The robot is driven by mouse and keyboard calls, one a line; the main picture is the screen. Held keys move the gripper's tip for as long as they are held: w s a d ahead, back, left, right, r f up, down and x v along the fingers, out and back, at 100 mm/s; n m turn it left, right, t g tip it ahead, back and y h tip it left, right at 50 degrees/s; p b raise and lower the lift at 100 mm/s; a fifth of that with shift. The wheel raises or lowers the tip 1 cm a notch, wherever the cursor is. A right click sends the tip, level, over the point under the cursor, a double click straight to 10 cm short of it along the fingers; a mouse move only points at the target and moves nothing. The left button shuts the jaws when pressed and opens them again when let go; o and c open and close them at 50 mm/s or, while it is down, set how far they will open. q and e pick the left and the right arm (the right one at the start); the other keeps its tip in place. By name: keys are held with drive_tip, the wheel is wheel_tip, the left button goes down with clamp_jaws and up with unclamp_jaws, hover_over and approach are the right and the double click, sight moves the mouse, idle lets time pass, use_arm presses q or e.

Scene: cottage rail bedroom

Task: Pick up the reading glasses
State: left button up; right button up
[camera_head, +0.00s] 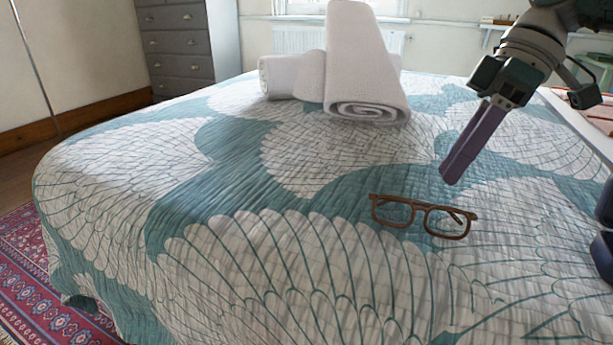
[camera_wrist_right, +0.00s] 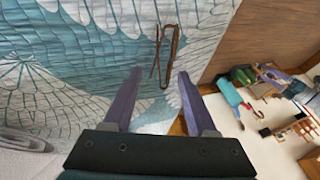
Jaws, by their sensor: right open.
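The brown-framed reading glasses (camera_head: 423,216) lie on the teal and white quilt of the bed. In the right wrist view the glasses (camera_wrist_right: 167,57) show beyond the fingertips, roughly in line with the gap between them. My right gripper (camera_head: 447,178) is above the bed, up and to the right of the glasses in the head view, with its purple fingers pointing down. In the right wrist view the gripper (camera_wrist_right: 159,75) is open with nothing between its fingers. It is apart from the glasses. My left gripper is not in view.
White rolled towels (camera_head: 362,70) lie at the far side of the bed (camera_head: 190,215). A grey chest of drawers (camera_head: 178,45) stands behind at the left. The quilt around the glasses is clear. A white surface with several small objects (camera_wrist_right: 275,95) is beside the bed.

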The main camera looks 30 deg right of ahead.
sight(420, 210)
drive_tip(key=b+x, duration=0.2)
drive_tip(key=x, duration=0.3)
drive_tip(key=shift+w+a+f, duration=0.15)
drive_tip(key=shift+a, duration=0.2)
drive_tip(key=shift+c, duration=0.2)
drive_tip(key=shift+c, duration=0.8)
clamp_jaws()
